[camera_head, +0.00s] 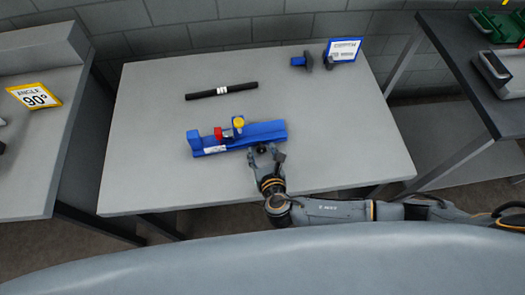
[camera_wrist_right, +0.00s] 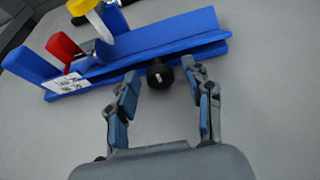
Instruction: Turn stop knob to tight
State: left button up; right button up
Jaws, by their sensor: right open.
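A blue crimper fixture (camera_head: 262,132) lies on the grey table, with a red part (camera_head: 218,133) and a yellow part (camera_head: 238,122) on it. The black stop knob (camera_wrist_right: 160,73) sticks out from the fixture's near side; a light mark shows on its face. My right gripper (camera_wrist_right: 162,85) is open, its fingers on either side of the knob and apart from it. In the head view the right gripper (camera_head: 265,153) is at the near side of the fixture, and the knob (camera_head: 261,149) shows small between its fingers. My left gripper is not in view.
A black rod (camera_head: 221,91) with a white label lies behind the fixture. A blue-and-black tool (camera_head: 309,62) and a blue-framed sign (camera_head: 343,50) are at the back right. An "ANGLE 90°" sign (camera_head: 36,96) stands on the left table. The table's right side (camera_head: 360,140) is clear.

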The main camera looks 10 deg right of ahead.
grip_shut()
jog(key=shift+d+f+m+y+b, duration=0.15)
jog(key=shift+m+y+b, duration=0.25)
jog(key=shift+m, duration=0.2)
jog(key=shift+m+y, duration=0.3)
grip_release()
jog(key=v, duration=1.2)
